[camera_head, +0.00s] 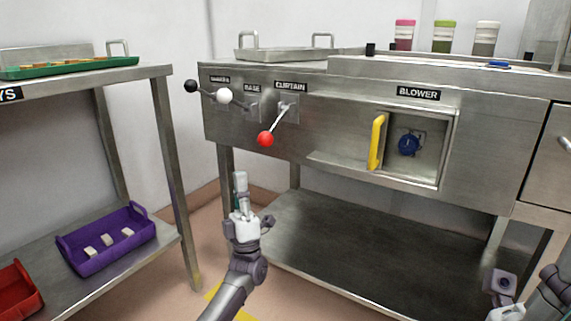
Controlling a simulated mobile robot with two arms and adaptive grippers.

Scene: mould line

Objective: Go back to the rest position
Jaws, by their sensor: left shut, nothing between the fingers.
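My left gripper (240,183) is in front of the steel machine (285,170), below the red-knobbed lever, with its fingers together and nothing in them. It is apart from the levers and the panel. At the lower right corner part of my right arm (545,300) shows; its fingers cannot be made out clearly. The curtain lever with its red knob (265,139) points down and to the left. A white knob (224,96) and a black knob (191,87) are on levers to its left. The blower recess is open, showing a blue knob (410,144) beside a yellow handle (377,141).
A steel rack at left holds a green tray (70,66) above, and a purple tray (106,240) with white pieces and a red tray (18,290) below. Cups with red (404,36), green (444,37) and grey (486,38) contents stand on the machine. Floor shows between rack and machine.

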